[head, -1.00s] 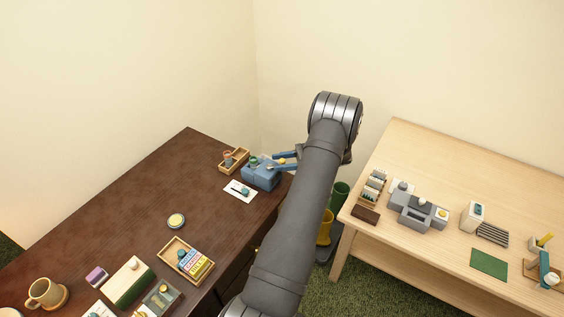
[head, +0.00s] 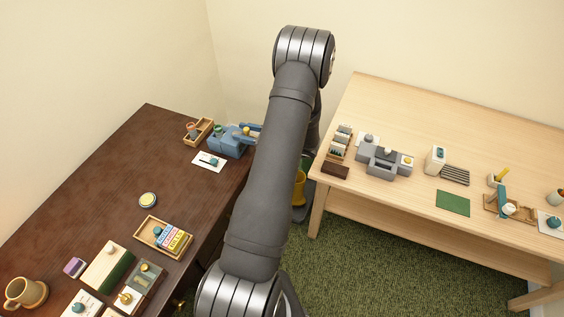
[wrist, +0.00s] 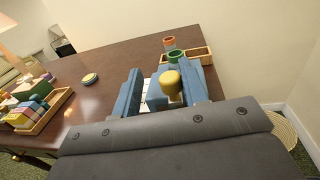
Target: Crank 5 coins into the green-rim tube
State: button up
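A blue coin machine (head: 225,146) stands at the far right corner of the dark desk. Its yellow crank knob (wrist: 170,83) shows large in the wrist view. The green-rim tube (wrist: 177,57) stands at the machine, just beyond the knob. A tube with an orange-red rim (wrist: 169,43) stands in the wooden tray (wrist: 200,51) behind it. My gripper (wrist: 162,86) has its two blue fingers apart, one on each side of the knob. The knob is nearer the right finger; I cannot tell whether they touch. No coins can be made out.
A round yellow-topped tin (head: 147,199), a tray of coloured blocks (head: 166,237) and a mug (head: 25,293) stand nearer on the desk. A pale table (head: 440,120) holds other gadgets at right.

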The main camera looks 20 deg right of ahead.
jog(key=s+d+m+t+h, duration=0.1)
jog(key=s+d, duration=1.1)
jog(key=s+a+m+t+h, duration=0.3)
jog(key=s+a+h, duration=0.1)
jog(key=a, duration=0.1)
jog(key=shift+a+r+m+t+h, duration=0.15)
jog(key=shift+a+m+t+h, duration=0.15)
jog(key=shift+m+t+h, duration=0.1)
jog(key=w+d+n+g+y, duration=0.6)
jog(key=w+d+y, duration=0.1)
jog(key=d, duration=0.1)
jog(key=x, duration=1.6)
jog(key=shift+w+a+f, duration=0.25)
jog(key=shift+f, duration=0.15)
